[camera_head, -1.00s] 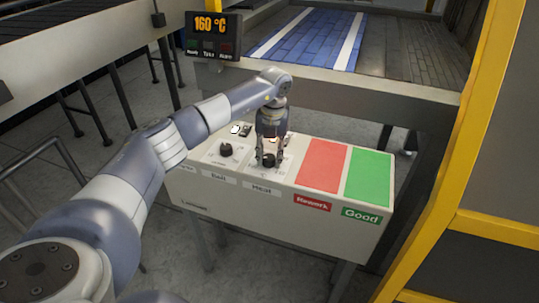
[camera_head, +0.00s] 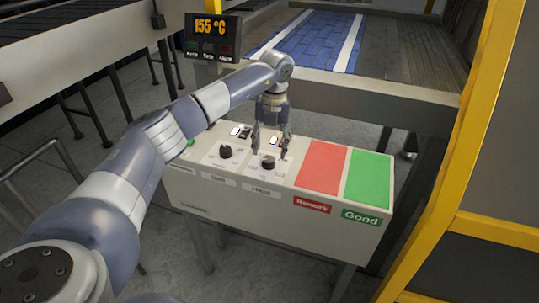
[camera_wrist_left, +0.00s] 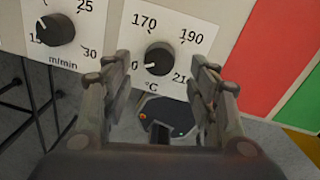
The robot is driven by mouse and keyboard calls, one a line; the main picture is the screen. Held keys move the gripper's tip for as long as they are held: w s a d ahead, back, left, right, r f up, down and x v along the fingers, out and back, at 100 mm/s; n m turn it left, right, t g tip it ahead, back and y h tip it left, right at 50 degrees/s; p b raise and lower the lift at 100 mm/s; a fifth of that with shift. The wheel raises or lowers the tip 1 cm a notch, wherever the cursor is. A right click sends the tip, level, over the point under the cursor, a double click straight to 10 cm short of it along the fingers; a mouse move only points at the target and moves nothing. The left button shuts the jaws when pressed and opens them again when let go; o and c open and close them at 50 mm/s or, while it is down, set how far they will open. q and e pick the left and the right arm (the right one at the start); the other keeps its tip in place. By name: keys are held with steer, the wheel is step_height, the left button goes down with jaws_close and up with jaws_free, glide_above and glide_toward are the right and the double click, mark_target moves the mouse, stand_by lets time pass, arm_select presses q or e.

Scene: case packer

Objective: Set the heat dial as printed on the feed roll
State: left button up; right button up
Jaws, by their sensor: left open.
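The heat dial (camera_head: 267,163) is a round black knob on the sloped top of a beige control box, above the "Heat" label. In the left wrist view the dial (camera_wrist_left: 159,59) sits on a white °C scale showing 170, 190 and part of 21-; a light mark on it points toward the lower left. My left gripper (camera_head: 270,152) is open, its fingers apart on either side of the dial, with gaps visible. The temperature display (camera_head: 208,26) reads 155 °C. The feed roll cannot be made out. My right gripper is not in view.
The belt dial (camera_head: 225,151), marked m/min, is close on the left. A red Rework pad (camera_head: 322,167) and green Good pad (camera_head: 368,179) lie to the right. A yellow frame (camera_head: 455,150) stands at right. A blue conveyor surface (camera_head: 305,38) is behind.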

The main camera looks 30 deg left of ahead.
mark_target(272, 159)
arm_select(q)
step_height(272, 159, up, 7)
steer(key=shift+d+r, duration=0.2)
steer(key=shift+w, duration=0.1)
stand_by(0.5)
